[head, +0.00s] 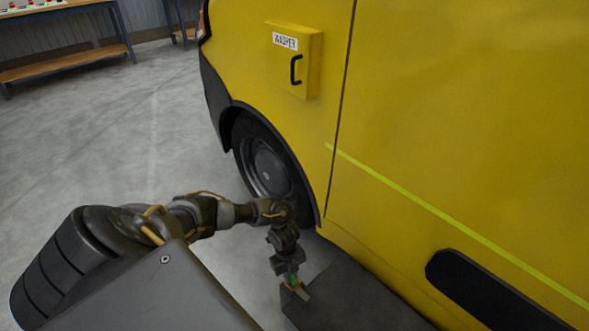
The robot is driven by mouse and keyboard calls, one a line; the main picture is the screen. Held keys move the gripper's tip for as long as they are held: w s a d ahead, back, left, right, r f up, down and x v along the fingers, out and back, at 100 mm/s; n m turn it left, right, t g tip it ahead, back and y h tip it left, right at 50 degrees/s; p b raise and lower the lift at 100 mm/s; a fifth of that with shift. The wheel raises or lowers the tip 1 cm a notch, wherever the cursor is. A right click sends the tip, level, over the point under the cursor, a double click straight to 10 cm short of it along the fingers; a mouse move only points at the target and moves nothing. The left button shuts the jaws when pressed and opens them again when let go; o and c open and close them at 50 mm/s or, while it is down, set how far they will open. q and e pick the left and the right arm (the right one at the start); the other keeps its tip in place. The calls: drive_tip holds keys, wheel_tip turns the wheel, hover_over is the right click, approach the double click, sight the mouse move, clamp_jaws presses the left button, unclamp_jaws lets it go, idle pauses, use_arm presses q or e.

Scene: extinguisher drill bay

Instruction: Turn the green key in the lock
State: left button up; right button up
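My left gripper (296,287) points down at the lower middle of the head view, over the near left corner of a dark flat surface beside the van. My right gripper is out of view.
The yellow van (450,130) fills the right side, with a wheel (268,168), a yellow "WASHER" box (312,65) with a black handle, and a black door handle (490,292). The dark surface (345,300) lies beside it. A workbench (65,62) stands back left. Grey floor at left is clear.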

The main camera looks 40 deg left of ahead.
use_arm(q)
drive_tip(key=o, duration=0.3)
drive_tip(key=shift+d+f, duration=0.1)
drive_tip(key=shift+f, duration=0.45)
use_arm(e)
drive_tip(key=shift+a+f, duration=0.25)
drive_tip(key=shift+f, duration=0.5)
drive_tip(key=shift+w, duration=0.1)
use_arm(q)
drive_tip(key=p+v, duration=0.7)
drive_tip(key=v, duration=0.2)
drive_tip(key=shift+d+r, duration=0.1)
drive_tip(key=shift+r, duration=0.05)
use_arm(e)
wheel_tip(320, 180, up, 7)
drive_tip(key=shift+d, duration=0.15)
use_arm(q)
drive_tip(key=shift+p, duration=0.3)
